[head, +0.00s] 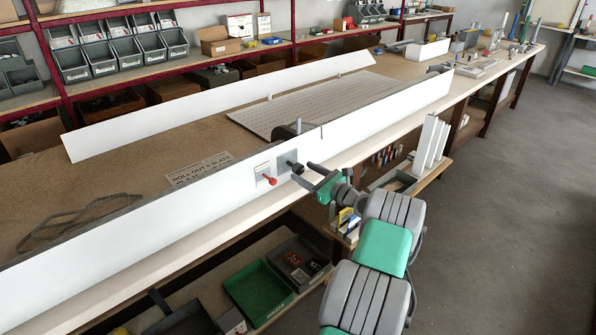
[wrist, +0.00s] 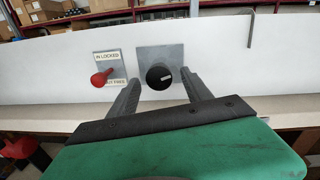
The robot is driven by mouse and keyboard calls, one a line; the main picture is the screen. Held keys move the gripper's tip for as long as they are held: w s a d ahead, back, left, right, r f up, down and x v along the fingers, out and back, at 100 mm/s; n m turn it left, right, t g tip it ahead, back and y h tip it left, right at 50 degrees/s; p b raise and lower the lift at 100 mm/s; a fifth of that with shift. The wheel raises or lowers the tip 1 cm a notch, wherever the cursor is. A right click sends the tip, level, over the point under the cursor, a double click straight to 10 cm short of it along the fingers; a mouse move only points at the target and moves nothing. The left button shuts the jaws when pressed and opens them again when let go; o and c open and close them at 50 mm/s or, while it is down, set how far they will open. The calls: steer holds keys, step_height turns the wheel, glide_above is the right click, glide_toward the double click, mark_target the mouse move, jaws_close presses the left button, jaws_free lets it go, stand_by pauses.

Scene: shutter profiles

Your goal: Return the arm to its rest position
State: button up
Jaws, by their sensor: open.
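My gripper (head: 312,174) is in front of the long white profile (head: 210,208) on the bench edge. In the wrist view my gripper (wrist: 162,75) is open, with one finger on each side of a round black knob (wrist: 158,77). The knob sits on a grey square plate on the profile's face, and it also shows in the head view (head: 297,168). I cannot tell whether the fingers touch it. A red lever (wrist: 101,78) stands left of it on a labelled plate reading "IN LOCKED". My arm reaches up from the lower right.
A second white profile (head: 230,104) and a slatted panel (head: 310,107) lie behind on the bench. White upright pieces (head: 430,143) stand on a lower shelf to the right of my arm. A green tray (head: 258,290) is under the bench. The floor (head: 500,220) at right is clear.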

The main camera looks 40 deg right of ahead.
steer(key=shift+s+d, duration=0.15)
steer(key=shift+s, duration=1.75)
